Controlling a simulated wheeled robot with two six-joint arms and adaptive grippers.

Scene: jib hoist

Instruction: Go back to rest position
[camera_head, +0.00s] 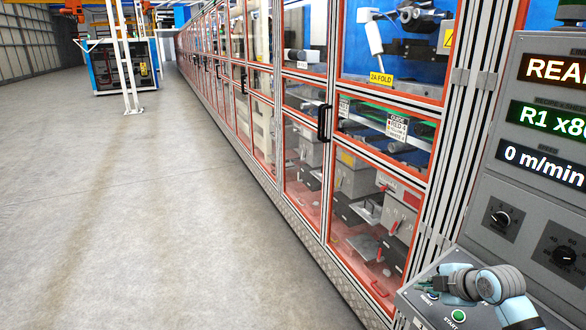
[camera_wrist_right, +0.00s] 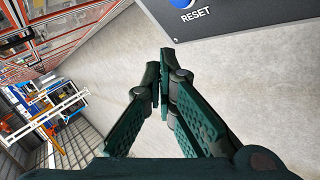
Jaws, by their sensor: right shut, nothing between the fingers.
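My right gripper (camera_head: 432,283) is at the lower right of the head view, just over the control panel (camera_head: 418,301). Its fingers point left and cover part of the panel near the blue reset button. In the right wrist view my right gripper (camera_wrist_right: 160,72) is shut with nothing between its fingertips. The panel's blue button marked RESET (camera_wrist_right: 182,3) shows at the top edge there, apart from the fingers. A green start button (camera_head: 458,315) sits just below the gripper in the head view. My left gripper is in neither view.
A console (camera_head: 520,215) with displays and knobs stands at the right. A long row of red-framed glass machine doors (camera_head: 325,125) runs into the distance. A blue and white cabinet (camera_head: 122,66) and a white post (camera_head: 127,60) stand far left. The grey floor (camera_head: 160,210) is clear.

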